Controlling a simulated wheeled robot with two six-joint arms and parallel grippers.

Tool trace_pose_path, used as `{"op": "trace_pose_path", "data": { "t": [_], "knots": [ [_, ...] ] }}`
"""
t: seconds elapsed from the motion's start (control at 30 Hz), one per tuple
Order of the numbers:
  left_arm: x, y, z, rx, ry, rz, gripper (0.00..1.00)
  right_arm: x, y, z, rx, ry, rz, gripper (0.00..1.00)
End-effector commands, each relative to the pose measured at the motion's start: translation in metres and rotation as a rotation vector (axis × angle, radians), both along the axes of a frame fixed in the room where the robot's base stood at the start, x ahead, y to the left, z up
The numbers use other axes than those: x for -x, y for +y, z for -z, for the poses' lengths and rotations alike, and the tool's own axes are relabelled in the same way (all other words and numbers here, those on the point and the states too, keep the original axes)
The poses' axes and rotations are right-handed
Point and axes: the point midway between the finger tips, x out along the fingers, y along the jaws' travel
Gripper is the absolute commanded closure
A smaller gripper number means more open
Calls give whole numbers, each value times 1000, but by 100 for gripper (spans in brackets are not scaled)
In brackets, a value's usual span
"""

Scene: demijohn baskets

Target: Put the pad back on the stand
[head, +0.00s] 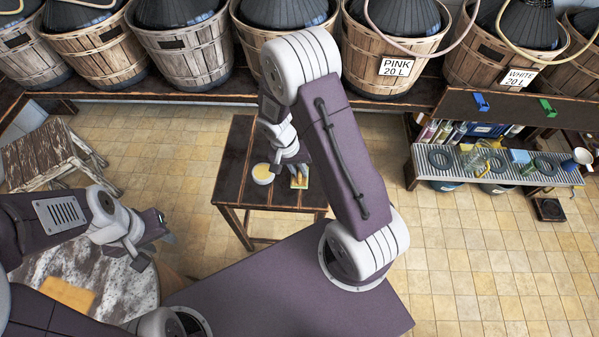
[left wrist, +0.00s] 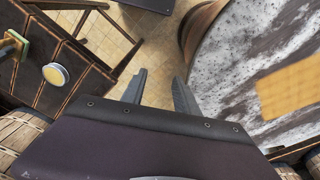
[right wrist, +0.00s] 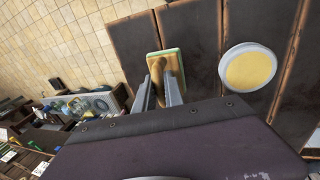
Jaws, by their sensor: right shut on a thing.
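A small rectangular pad (head: 299,182) with a green edge and yellowish face is at the small dark slatted table (head: 232,165). In the right wrist view the pad (right wrist: 178,56) has a tan handle lying between my fingers. My right gripper (right wrist: 157,80) is shut on the pad's handle; I cannot tell whether the pad touches the table. A round white dish (head: 262,174) with a yellow top stands beside it; it also shows in the right wrist view (right wrist: 248,70). My left gripper (left wrist: 160,76) is open and empty, near the round mottled top. I cannot tell which thing is the stand.
A round mottled top (head: 125,290) with an orange-yellow sheet (head: 68,295) is at the lower left. A worn wooden stool (head: 45,155) stands at the left. A rack (head: 500,172) with rings and bottles is at the right. Basketed demijohns line the back.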

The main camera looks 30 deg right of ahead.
Motion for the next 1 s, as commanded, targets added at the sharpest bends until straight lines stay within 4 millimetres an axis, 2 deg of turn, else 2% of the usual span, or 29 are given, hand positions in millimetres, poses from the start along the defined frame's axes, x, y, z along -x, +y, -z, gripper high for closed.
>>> {"op": "trace_pose_path", "data": {
  "t": [0.03,0.07,0.4,0.43,0.5,0.8,0.87,1.0],
  "knots": [
    [0,0,4,0,0,0,64,0,0,10,0,2,-1,100],
    [0,0,4,0,0,0,64,0,0,11,-1,1,0,100],
    [0,0,8,0,0,0,64,0,0,15,0,-2,1,100],
    [0,0,6,0,0,0,64,0,0,13,0,-2,1,78],
    [0,0,6,0,0,0,64,0,0,13,-1,-2,1,65],
    [0,0,2,0,0,0,64,0,1,10,-1,-2,1,65],
    [0,0,-1,0,0,0,64,-1,1,4,-1,-4,0,65],
    [0,0,-10,0,0,0,64,-5,9,-29,-1,-8,-1,65]
  ]
}}
